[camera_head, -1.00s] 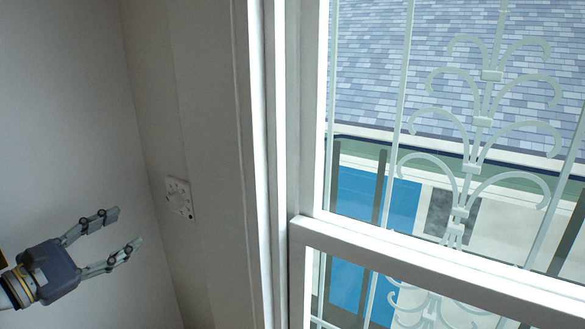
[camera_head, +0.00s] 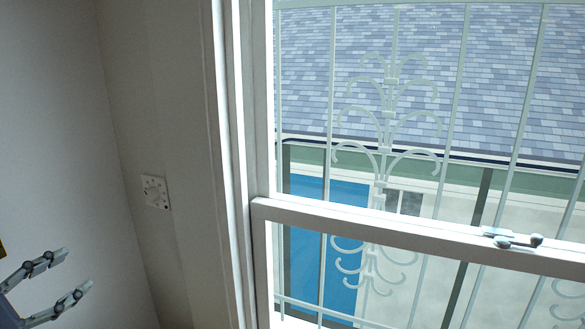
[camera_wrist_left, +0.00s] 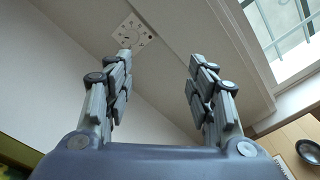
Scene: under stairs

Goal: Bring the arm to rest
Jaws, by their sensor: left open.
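My left gripper (camera_head: 78,270) comes in at the lower left of the head view, its two fingers apart and pointing right. In the left wrist view the fingers (camera_wrist_left: 160,75) are spread wide with nothing between them. My right gripper is in neither view.
A white wall plate (camera_head: 155,192) is on the wall to the right of my left gripper; it also shows in the left wrist view (camera_wrist_left: 131,34). A white-framed sash window (camera_head: 400,228) with a latch (camera_head: 512,238) fills the right. A dark round object (camera_wrist_left: 308,151) is at the lower right.

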